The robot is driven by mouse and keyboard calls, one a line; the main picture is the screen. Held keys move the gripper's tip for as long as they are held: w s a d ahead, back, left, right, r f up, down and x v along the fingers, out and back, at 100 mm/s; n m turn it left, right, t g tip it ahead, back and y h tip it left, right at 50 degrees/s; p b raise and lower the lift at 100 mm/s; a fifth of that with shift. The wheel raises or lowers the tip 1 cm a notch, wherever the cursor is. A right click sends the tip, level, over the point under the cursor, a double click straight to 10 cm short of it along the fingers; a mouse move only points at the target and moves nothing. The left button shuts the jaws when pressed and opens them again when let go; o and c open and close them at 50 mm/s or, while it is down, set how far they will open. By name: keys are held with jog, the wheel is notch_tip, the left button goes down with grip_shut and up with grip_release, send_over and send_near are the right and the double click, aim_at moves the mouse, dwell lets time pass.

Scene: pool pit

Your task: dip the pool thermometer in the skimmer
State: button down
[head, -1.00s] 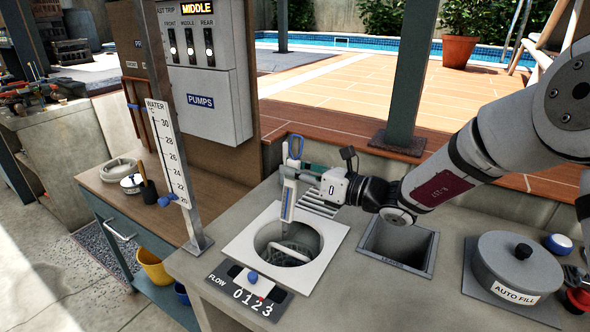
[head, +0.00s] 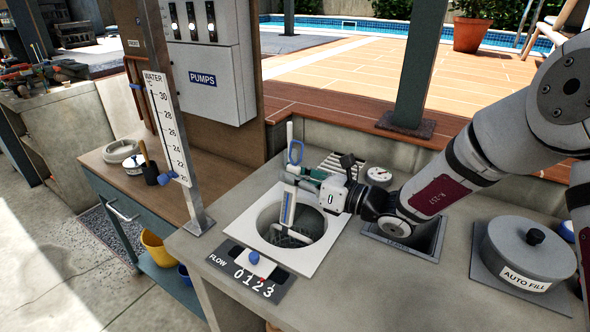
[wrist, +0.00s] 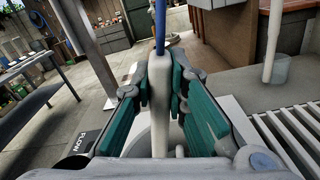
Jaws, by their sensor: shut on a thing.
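The pool thermometer (head: 287,208) is white with a blue scale and a blue loop at its top. It hangs upright over the round skimmer opening, and its lower end is inside the opening. The skimmer has a square pale collar (head: 241,228) set in the counter, with a basket handle low inside. My gripper (head: 303,178) is shut on the thermometer near its top, beside the skimmer's back edge. In the wrist view, the teal finger pads (wrist: 165,100) clasp the thermometer's white body (wrist: 160,75). Its lowest tip is hard to make out.
A flow slider panel (head: 248,275) lies in front of the skimmer. An open square well (head: 412,248) and the auto fill lid (head: 530,255) are to the right. A metal post with a water scale (head: 168,125) stands to the left.

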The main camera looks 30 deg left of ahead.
aim_at(294, 207)
jog(key=shift+s+a+f+b, duration=0.1)
jog(key=shift+s+f+b, duration=0.2)
jog(key=shift+f, duration=0.9)
jog(key=shift+s+d+f+b, duration=0.1)
jog(key=shift+s+f+b, duration=0.2)
jog(key=shift+f, duration=0.85)
jog(key=shift+s+a+f+b, duration=0.1)
jog(key=shift+s+f+b, duration=0.2)
jog(key=shift+f, duration=0.9)
dwell(3.7)
